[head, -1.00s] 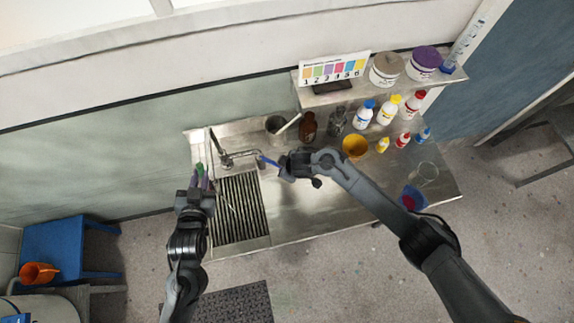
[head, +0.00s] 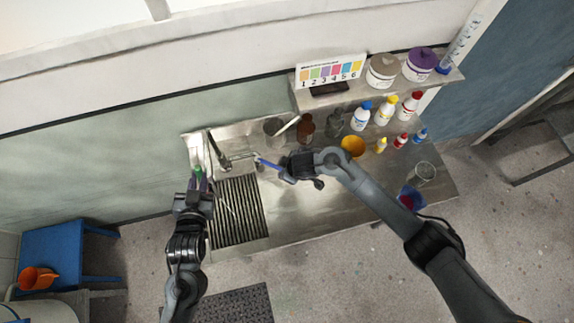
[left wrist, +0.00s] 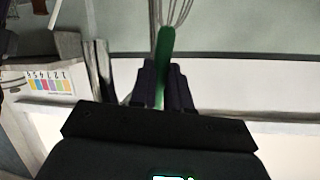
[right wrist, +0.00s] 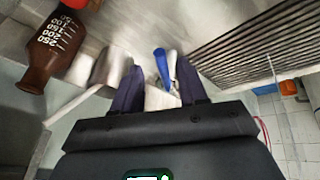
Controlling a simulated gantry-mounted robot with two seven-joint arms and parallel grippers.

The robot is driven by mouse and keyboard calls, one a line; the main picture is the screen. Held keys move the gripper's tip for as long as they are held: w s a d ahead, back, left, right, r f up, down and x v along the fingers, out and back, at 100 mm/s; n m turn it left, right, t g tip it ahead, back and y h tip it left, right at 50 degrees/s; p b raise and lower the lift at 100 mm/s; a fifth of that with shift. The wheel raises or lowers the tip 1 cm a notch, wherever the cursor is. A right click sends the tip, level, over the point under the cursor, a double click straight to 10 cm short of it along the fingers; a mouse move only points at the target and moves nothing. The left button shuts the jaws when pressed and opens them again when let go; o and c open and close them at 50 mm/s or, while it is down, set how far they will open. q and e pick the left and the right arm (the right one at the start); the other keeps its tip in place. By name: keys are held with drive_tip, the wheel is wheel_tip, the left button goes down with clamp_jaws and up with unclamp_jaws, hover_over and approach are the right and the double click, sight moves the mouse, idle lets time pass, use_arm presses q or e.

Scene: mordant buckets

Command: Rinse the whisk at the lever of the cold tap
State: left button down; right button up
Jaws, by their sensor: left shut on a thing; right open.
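The whisk has a green handle (left wrist: 164,62) and thin wire loops (left wrist: 172,12), seen in the left wrist view. My left gripper (left wrist: 163,88) is shut on the handle. In the head view this gripper (head: 198,183) is at the sink's left side, with the green handle (head: 198,172) showing at its tips. The metal tap (head: 224,161) stands behind the slatted drainer. Its blue lever (head: 268,163) points right toward my right gripper (head: 284,169). In the right wrist view the blue lever (right wrist: 161,64) shows between the open fingers; contact cannot be told. Water flow cannot be made out.
The slatted drainer (head: 238,212) lies at the bench's left. Several small bottles stand further right. The glass beaker (head: 425,173) is near the right end. The front middle of the bench is clear.

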drive_tip(key=p+v, duration=0.2)
drive_tip(key=v, duration=0.7)
drive_tip(key=shift+s, duration=0.1)
